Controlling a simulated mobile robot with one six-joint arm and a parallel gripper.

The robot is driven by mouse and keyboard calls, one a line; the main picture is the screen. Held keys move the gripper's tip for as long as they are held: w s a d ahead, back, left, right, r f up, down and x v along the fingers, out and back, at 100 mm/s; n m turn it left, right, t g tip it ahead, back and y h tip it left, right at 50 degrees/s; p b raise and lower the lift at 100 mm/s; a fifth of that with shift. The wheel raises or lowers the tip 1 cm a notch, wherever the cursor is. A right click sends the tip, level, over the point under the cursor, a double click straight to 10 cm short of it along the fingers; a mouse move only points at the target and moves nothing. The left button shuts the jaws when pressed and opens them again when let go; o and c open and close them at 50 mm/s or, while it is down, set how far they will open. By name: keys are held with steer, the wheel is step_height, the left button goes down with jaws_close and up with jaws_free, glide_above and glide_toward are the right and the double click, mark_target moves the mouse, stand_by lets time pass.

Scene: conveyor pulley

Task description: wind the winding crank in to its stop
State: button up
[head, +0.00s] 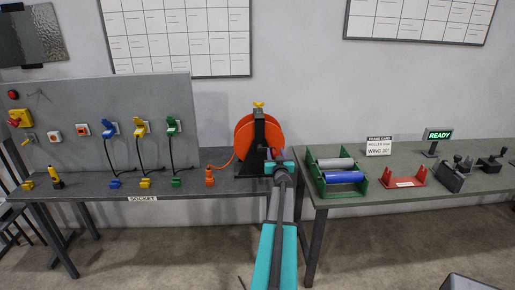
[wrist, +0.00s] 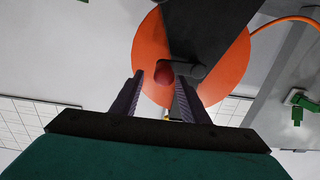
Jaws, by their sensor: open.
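The winding crank shows in the wrist view as a dark arm (wrist: 192,72) with a dull red knob (wrist: 164,74), in front of the orange reel (wrist: 226,76). In the head view the orange reel (head: 244,142) stands in a dark frame on the left bench; my arm hides the crank there. My gripper (wrist: 160,84) is open, with one finger on each side of the knob. The knob appears at the fingertips, apart from both fingers; how deep it sits between them I cannot tell.
An orange cable runs from the reel to an orange plug (head: 209,176). A socket panel (head: 100,120) stands left. The right bench (head: 420,199) holds a green roller frame (head: 318,184), a red bracket (head: 403,178) and a READY sign (head: 439,135). A yellow knob (head: 258,104) tops the reel frame.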

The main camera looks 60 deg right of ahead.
steer(key=shift+p+v, duration=0.4)
steer(key=shift+v, duration=2.4)
